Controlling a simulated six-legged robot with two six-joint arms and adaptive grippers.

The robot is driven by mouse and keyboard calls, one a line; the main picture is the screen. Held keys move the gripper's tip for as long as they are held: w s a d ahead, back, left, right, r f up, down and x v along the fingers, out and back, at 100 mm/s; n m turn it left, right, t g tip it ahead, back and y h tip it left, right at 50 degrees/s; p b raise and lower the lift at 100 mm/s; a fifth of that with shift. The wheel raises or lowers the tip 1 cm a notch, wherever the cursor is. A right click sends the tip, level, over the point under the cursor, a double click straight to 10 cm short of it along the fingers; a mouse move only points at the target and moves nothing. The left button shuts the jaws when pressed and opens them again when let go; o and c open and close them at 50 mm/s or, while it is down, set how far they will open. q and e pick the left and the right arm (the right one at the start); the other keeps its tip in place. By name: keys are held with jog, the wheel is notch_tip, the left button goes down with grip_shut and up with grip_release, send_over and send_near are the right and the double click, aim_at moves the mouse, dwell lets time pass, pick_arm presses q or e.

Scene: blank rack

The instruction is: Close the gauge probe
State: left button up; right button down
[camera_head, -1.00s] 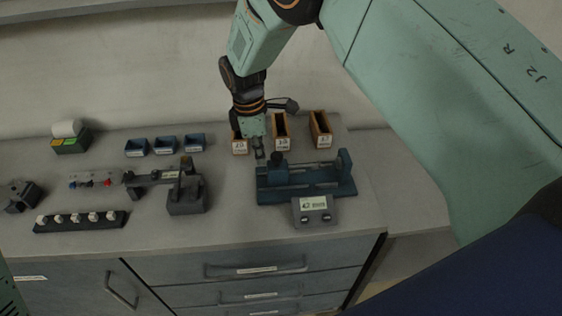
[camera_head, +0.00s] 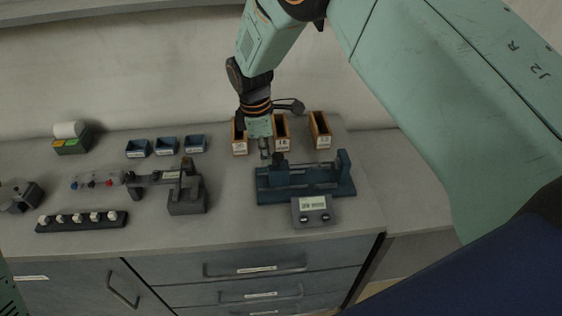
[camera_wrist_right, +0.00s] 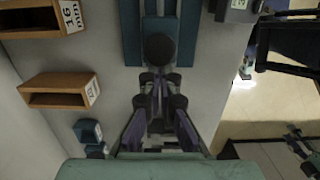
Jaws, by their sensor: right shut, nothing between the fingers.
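The gauge is a blue bench fixture (camera_head: 330,187) with a grey readout box (camera_head: 314,207) at its front, on the right part of the counter. A dark round knob (camera_head: 280,159) stands at its left end, on the probe side. My right gripper (camera_head: 265,154) is shut and empty, pointing down just left of the knob. In the right wrist view the knob (camera_wrist_right: 160,47) lies just ahead of the shut fingertips (camera_wrist_right: 161,82). I cannot tell whether they touch. My left gripper is not clearly in view.
Wooden bins (camera_head: 320,130) stand behind the gauge, close to my right wrist. Small blue bins (camera_head: 166,146), a grey fixture (camera_head: 186,192) and a black rack with white-topped pieces (camera_head: 80,221) are left.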

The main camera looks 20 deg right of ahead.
aim_at(281, 155)
jog(key=shift+d, duration=0.35)
jog(key=shift+s+d, duration=0.2)
jog(key=shift+d, duration=0.2)
jog(key=shift+s+d+p, duration=0.1)
jog(key=shift+d+p, duration=0.25)
jog(key=shift+d, duration=0.15)
dwell(0.4)
jog(key=shift+s+d, duration=0.1)
jog(key=shift+d, duration=0.25)
jog(key=shift+s+d+p, duration=0.15)
jog(key=shift+d+p, duration=0.15)
jog(key=shift+d, duration=0.2)
dwell(1.2)
jog(key=shift+a, duration=0.3)
